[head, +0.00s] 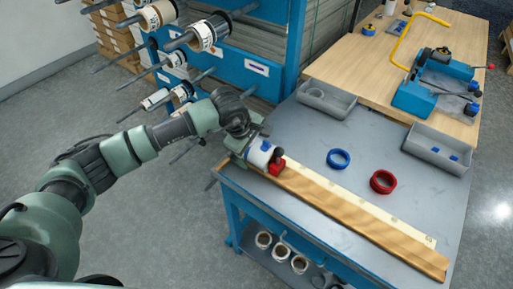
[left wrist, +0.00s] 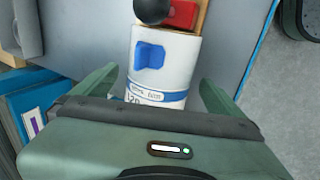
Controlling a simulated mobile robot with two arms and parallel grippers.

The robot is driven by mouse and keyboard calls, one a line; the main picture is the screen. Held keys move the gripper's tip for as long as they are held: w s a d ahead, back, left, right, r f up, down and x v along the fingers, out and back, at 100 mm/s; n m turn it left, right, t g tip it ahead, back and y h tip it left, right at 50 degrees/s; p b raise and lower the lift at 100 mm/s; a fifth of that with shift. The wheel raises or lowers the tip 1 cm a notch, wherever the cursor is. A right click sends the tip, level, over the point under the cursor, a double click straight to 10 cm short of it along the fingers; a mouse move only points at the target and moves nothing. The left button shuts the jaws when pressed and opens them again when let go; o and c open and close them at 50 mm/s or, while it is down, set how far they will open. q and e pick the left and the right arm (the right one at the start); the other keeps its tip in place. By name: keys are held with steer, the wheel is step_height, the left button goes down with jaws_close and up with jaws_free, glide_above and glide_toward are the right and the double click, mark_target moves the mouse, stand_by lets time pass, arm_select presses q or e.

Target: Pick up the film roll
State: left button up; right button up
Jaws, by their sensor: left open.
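The film roll (head: 259,154) is a white cylinder lying at the left end of the grey worktable, by the wooden board. In the left wrist view the film roll (left wrist: 165,72) shows a blue patch and a label with a blue band. My left gripper (head: 246,150) is at the roll. In the left wrist view its open fingers (left wrist: 157,92) stand on either side of the roll's near end, with a visible gap on each side. A red block (head: 277,165) and a dark round knob (left wrist: 152,10) sit at the roll's far end. My right gripper is not in view.
The wooden board (head: 350,215) runs along the table's front edge. A blue tape ring (head: 338,159), a red tape ring (head: 383,181) and two grey trays (head: 326,99) (head: 436,148) are on the table. A blue rack (head: 245,62) with several rolls on rods stands behind my left arm.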

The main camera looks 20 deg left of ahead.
arm_select(q)
steer(key=shift+x, duration=1.05)
steer(key=shift+r, duration=0.1)
steer(key=c, duration=2)
